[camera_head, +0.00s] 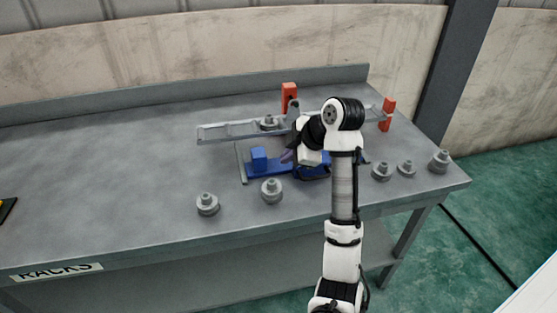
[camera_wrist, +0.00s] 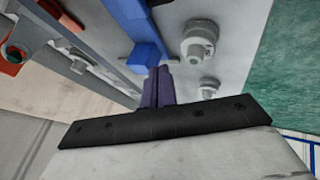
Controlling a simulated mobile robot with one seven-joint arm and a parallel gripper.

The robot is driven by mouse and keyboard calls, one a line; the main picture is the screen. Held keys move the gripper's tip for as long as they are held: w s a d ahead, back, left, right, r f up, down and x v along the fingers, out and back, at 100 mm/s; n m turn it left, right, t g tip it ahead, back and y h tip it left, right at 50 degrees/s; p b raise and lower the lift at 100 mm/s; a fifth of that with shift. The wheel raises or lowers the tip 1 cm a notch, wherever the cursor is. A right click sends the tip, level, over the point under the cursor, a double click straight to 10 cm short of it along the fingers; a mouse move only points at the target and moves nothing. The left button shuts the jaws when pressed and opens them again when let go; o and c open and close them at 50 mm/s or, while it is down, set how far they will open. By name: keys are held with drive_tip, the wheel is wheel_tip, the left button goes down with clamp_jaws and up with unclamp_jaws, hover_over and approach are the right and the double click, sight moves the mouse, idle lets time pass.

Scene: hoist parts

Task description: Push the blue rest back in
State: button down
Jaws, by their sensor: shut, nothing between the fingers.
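The blue rest (camera_head: 258,167) lies on the bench in front of the grey rail. It is a low blue strip with an upright block near its left end, and my arm hides part of its right side. In the wrist view, the blue rest (camera_wrist: 128,18) runs up to the top edge, with a block close to the fingertips. My gripper (camera_head: 286,156) is shut and empty, its purple fingers above the strip, right of the block. In the wrist view, the fingertips of my gripper (camera_wrist: 160,70) appear just beside the blue block; I cannot tell whether they touch.
A grey rail (camera_head: 222,132) lies behind, with an orange post (camera_head: 289,97) and another orange post (camera_head: 388,113). Grey round parts stand in front (camera_head: 272,190), (camera_head: 207,204) and to the right (camera_head: 381,171). A thin grey bar (camera_head: 240,163) lies left of the rest.

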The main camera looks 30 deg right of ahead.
sight(264, 173)
drive_tip(key=p+x, duration=0.1)
drive_tip(key=x, duration=0.8)
drive_tip(key=shift+a+f, duration=0.1)
drive_tip(key=shift+f, duration=0.1)
drive_tip(key=shift+w, duration=0.1)
drive_tip(key=w, duration=0.2)
drive_tip(key=w+d, duration=0.1)
drive_tip(key=w, duration=0.4)
drive_tip(key=shift+d+b, duration=0.3)
drive_tip(key=shift+d, duration=0.05)
drive_tip(key=shift+r, duration=0.15)
